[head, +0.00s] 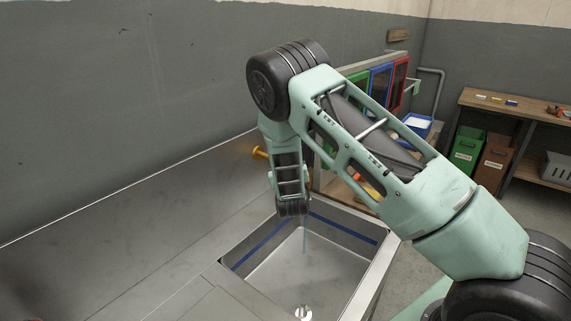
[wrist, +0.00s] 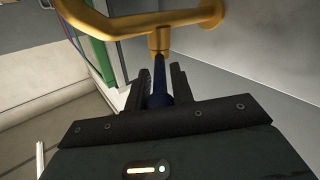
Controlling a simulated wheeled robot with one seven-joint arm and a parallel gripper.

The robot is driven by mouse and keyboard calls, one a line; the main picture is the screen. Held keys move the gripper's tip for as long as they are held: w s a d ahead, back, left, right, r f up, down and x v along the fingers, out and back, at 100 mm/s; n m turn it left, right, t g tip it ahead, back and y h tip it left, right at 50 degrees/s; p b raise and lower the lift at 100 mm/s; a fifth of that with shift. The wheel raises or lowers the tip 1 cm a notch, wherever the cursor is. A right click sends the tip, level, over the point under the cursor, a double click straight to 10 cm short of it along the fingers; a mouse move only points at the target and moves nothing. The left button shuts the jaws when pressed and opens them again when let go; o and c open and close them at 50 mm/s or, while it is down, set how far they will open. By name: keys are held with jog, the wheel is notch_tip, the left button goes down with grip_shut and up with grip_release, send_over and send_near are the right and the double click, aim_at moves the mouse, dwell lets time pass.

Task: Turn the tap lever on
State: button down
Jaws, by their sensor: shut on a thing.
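The brass-yellow tap (wrist: 160,20) fills the top of the wrist view, with its pipe bending down at the left. A dark blue lever (wrist: 159,75) hangs from a brass fitting below the pipe. My gripper (wrist: 157,88) is shut on this lever, one dark finger on each side of it. In the head view only a yellow end of the tap (head: 261,153) shows against the wall. My arm hides the lever and fingers there. A thin, pale bluish stream (head: 305,238) runs down into the steel sink (head: 340,262).
The steel counter (head: 150,215) left of the sink is bare. Green, blue and red panels (head: 380,82) stand behind my arm. A wooden bench (head: 515,108) with green and brown bins (head: 466,148) is at the right. The grey wall is close behind the tap.

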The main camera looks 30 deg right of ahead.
jog(key=c, duration=1.4)
grip_release()
jog(key=shift+c, duration=0.2)
jog(key=b+v, duration=0.6)
jog(key=v, duration=1.1)
jog(key=shift+s, duration=0.2)
